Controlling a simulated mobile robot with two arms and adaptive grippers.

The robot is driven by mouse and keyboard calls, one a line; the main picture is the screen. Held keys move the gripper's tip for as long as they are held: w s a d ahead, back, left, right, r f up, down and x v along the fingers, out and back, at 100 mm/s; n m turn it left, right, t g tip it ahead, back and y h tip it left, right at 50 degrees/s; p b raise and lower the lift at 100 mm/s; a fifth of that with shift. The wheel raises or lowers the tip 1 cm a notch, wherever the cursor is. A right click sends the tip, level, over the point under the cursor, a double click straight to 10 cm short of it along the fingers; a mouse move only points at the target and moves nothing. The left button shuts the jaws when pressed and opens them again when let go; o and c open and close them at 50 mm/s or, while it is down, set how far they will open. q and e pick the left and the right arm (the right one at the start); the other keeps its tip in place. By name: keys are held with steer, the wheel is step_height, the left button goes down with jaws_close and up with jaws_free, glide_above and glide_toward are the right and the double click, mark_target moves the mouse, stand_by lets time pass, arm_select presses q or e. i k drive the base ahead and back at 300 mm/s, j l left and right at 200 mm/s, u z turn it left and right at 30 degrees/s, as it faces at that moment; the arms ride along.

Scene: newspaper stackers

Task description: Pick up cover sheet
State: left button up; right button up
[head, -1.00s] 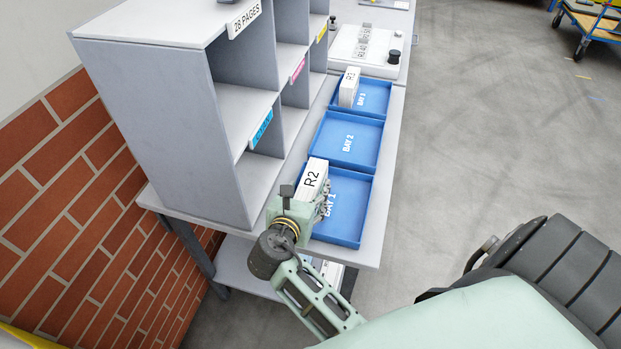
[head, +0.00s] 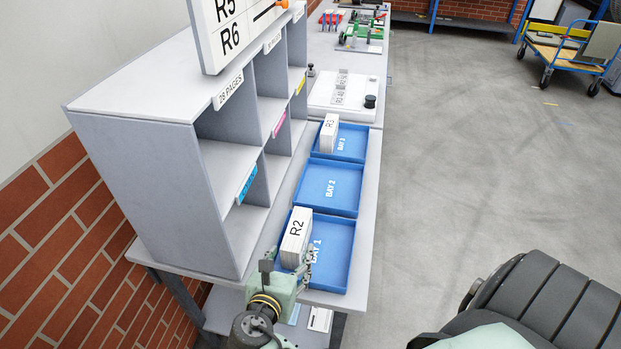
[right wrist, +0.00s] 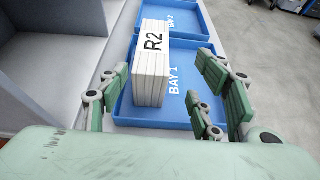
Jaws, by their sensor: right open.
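I cannot pick out a loose cover sheet in either view. A white stack of sheets marked R2 (head: 297,237) stands upright in the blue BAY 1 tray (head: 337,250); it also shows in the right wrist view (right wrist: 151,70). My right gripper (head: 290,268) is open at the near end of this stack. In the right wrist view its fingers (right wrist: 163,92) spread to the left and right of the stack, with nothing visibly gripped. My left gripper is not in view.
The BAY 2 tray (head: 330,187) is empty. The BAY 3 tray (head: 350,142) holds a white stack marked R3 (head: 328,133). A grey shelf unit (head: 160,190) stands close on the left. A white device (head: 330,104) lies beyond the trays. Open floor (head: 460,160) is on the right.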

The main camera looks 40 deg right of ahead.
mark_target(339, 94)
steer(key=z, duration=1.35)
